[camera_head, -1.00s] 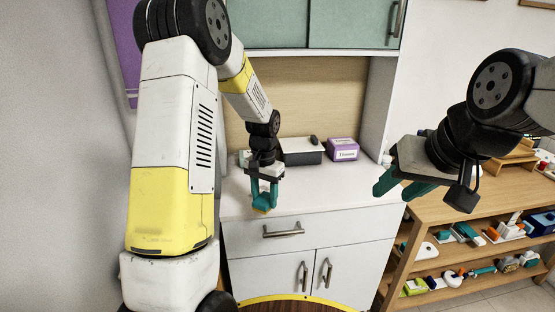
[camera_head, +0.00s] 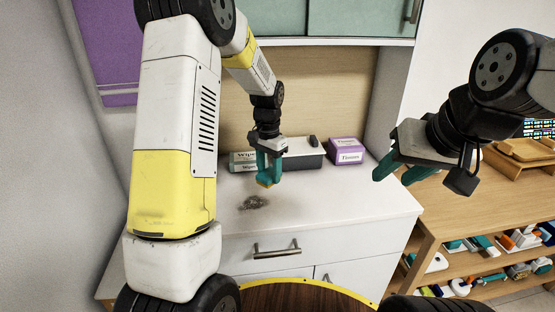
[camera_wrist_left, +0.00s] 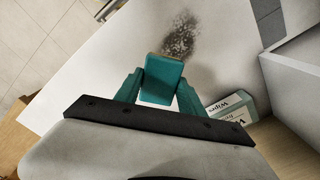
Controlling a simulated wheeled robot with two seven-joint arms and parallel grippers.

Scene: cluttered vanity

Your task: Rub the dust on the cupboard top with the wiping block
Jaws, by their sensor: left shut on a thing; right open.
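My left gripper (camera_head: 267,168) is shut on the wiping block (camera_head: 266,182), a teal block with a yellowish lower face. It holds the block above the white cupboard top (camera_head: 345,198). The block (camera_wrist_left: 162,80) also shows between the fingers in the left wrist view. A grey dust patch (camera_head: 253,202) lies on the cupboard top, in front of and slightly left of the block in the head view. The dust (camera_wrist_left: 181,36) is just beyond the block in the wrist view, apart from it. My right gripper (camera_head: 395,170) is open and empty, to the right.
A wipes box (camera_head: 243,161), a grey-and-black box (camera_head: 305,153) and a purple tissue box (camera_head: 346,151) stand along the back of the cupboard top. A wooden shelf unit (camera_head: 435,205) with several items is at right. The cupboard top's right front is clear.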

